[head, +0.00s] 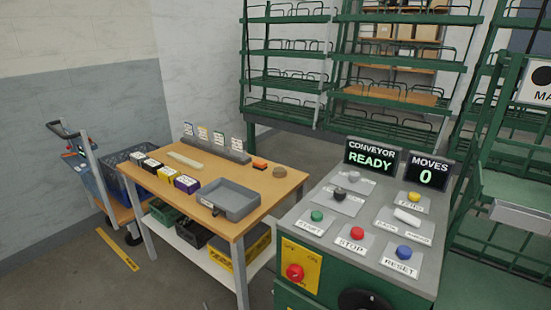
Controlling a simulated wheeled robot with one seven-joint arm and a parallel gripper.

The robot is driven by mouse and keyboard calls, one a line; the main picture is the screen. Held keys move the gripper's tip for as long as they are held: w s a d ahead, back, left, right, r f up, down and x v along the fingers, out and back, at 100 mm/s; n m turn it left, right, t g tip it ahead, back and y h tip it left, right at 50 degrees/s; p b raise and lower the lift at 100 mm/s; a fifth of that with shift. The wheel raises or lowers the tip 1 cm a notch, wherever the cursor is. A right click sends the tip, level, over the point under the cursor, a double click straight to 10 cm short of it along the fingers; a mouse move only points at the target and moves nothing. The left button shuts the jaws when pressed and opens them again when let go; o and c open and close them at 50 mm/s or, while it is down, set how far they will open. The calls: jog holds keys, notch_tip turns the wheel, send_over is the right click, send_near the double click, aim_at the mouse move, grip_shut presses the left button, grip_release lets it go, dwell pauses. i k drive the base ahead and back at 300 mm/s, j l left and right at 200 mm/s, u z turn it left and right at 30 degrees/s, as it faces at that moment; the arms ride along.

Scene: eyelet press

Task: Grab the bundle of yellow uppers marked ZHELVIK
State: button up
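A row of small bundles with white labels on top lies along the left front part of the wooden table. One bundle looks yellow (168,175). Beside it, at the right end of the row, is a purple bundle (187,185). Two darker bundles (145,161) lie at the left end. The lettering on the labels is too small to read, so I cannot tell which is marked ZHELVIK. My gripper is not in view.
A grey tray (258,204) sits on the wooden table (278,184), right of the bundles. Behind are a rack of upright cards (212,148) and an orange block (260,164). A control console (335,240) stands right; a blue-crate trolley (112,178) stands left.

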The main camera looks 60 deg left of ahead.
aim_at(166, 173)
jog(key=u, duration=2.45)
jog(key=i+j, duration=0.3)
jog(key=i, duration=0.15)
jog(key=i+j, duration=0.25)
jog(key=i, duration=0.2)
jog(key=i+j+u, duration=0.1)
jog(key=i+j, duration=0.45)
jog(key=i, duration=0.35)
jog(key=i+j, duration=0.25)
jog(key=i, duration=0.2)
jog(key=i+j, duration=0.25)
jog(key=i, duration=0.2)
jog(key=i+l, duration=0.3)
jog(key=i, duration=0.15)
jog(key=u, duration=0.05)
